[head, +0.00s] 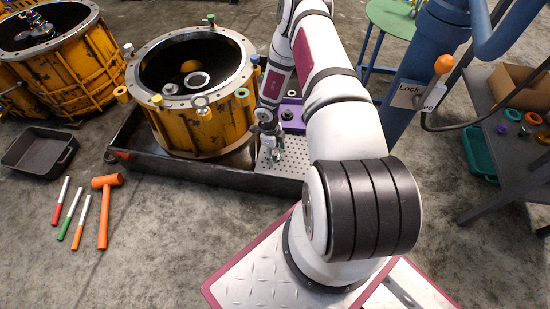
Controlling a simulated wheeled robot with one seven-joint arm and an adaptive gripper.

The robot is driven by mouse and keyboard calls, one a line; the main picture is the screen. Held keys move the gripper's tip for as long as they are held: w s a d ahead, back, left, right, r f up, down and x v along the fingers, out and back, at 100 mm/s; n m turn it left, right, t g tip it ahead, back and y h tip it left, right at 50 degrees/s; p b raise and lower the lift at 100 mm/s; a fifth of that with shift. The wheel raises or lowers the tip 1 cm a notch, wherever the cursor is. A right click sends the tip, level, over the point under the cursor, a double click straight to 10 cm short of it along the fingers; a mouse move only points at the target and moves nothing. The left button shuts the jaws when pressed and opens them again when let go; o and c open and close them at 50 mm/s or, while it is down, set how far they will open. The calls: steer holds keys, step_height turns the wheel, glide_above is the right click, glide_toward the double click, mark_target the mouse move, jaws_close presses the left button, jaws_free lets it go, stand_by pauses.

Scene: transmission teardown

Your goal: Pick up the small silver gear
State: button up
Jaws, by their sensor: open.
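My gripper (276,157) points down low over a perforated metal plate (292,163), just right of the yellow transmission housing (212,134). It is small in this view, and I cannot make out anything between its fingers. I cannot clearly pick out the small silver gear. A silver ring-shaped part (197,81) shows inside the open housing. A smaller silver round part (202,101) is at the housing's front rim. Either could be a gear, but their teeth are too small to tell. My gripper is apart from both, to their right and lower.
The housing stands in a dark tray (183,172). A purple part (293,122) lies behind my gripper. An orange mallet (106,205) and several coloured-handled tools lie on the floor at left. A blue post (405,113) and a grey bench (525,160) stand at right.

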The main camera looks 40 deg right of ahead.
steer(key=shift+f, duration=0.25)
steer(key=c, duration=1.4)
steer(key=shift+r, duration=0.1)
steer(key=shift+c, duration=0.7)
steer(key=shift+r, duration=0.1)
